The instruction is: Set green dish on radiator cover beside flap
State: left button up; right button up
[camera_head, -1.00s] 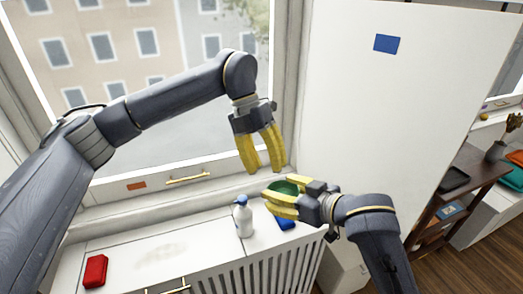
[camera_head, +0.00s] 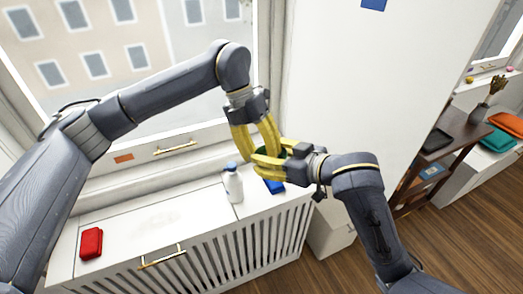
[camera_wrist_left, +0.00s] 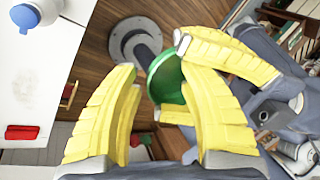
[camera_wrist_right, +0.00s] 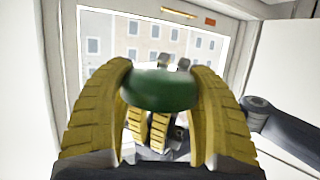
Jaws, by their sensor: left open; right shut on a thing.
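The green dish (camera_wrist_left: 166,80) is held in my right gripper (camera_head: 258,156), whose yellow fingers are shut on its rim, above the radiator cover's right end. It also fills the gap between the fingers in the right wrist view (camera_wrist_right: 160,90). My left gripper (camera_head: 263,148) is open, pointing down at the dish. In the left wrist view the dish lies between and beyond its fingers; contact is unclear. In the head view the fingers mostly hide the dish. The white radiator cover (camera_head: 212,213) has a slatted front. Its flap (camera_head: 135,228) appears closed, with a brass handle (camera_head: 162,257) at the front.
A white bottle with a blue top (camera_head: 233,184) stands on the cover right of the flap. A blue object (camera_head: 274,186) lies beside it, below the grippers. A red object (camera_head: 91,243) lies at the left. A tall white panel (camera_head: 350,80) rises behind at right.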

pick_arm(q)
grip_shut()
jog(key=shift+d, duration=0.1)
pick_arm(e)
jog(key=o, duration=1.7)
